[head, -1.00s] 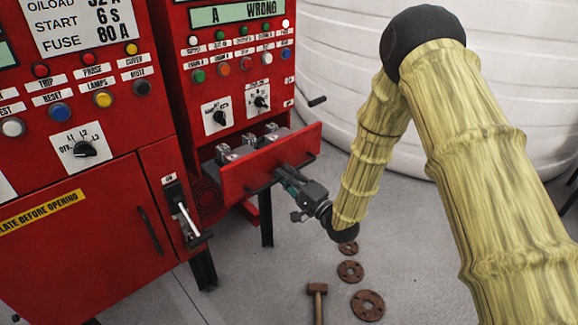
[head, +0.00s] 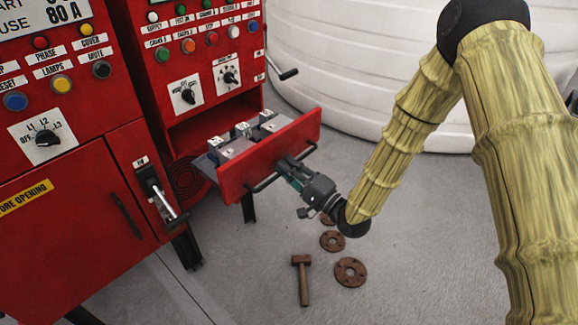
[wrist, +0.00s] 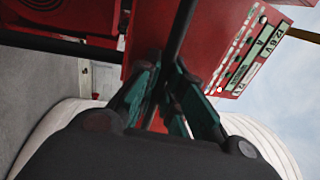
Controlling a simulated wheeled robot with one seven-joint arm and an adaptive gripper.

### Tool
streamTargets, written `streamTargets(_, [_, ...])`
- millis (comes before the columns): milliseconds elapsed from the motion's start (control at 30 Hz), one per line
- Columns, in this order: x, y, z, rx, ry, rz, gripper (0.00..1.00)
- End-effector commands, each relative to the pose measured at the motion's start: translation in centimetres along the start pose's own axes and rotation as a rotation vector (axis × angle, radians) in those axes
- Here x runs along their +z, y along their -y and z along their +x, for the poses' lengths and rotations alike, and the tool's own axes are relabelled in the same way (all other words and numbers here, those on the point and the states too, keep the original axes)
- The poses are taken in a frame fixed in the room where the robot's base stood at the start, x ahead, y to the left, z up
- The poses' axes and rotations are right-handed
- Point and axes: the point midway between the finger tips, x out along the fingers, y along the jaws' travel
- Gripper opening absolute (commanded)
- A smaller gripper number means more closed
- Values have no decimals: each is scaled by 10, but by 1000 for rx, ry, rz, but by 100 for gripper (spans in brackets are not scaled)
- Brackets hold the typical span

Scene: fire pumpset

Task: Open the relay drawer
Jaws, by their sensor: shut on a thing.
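The red relay drawer (head: 270,158) stands pulled well out of the right-hand red cabinet in the head view. Several grey relays (head: 238,139) sit inside it. A dark bar handle (head: 262,187) runs across its front. My gripper (head: 290,176) is shut on this handle, near its middle. In the wrist view the green fingers (wrist: 165,90) close around the dark handle bar (wrist: 182,30), with the red drawer front behind. The fingertips' exact contact is partly hidden.
A lever switch (head: 160,195) is on the cabinet left of the drawer. A crank handle (head: 288,74) juts out at the right side. A hammer (head: 302,278) and rusty flanges (head: 350,271) lie on the grey floor below. A white tank (head: 370,70) stands behind.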

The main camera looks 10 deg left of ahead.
Motion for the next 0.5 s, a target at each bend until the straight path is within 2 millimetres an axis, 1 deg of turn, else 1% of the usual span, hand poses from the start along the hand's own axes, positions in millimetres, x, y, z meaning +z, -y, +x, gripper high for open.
streamTargets(100, [-3, 2, 0, -4, -4, -4, 0])
streamTargets(133, [-3, 2, 0, -4, -5, -4, 11])
streamTargets(233, [-3, 2, 0, -3, -4, -3, 30])
streamTargets(267, [-3, 2, 0, -3, -4, -3, 31])
streamTargets(500, [-1, 1, 0, -1, -2, -1, 31])
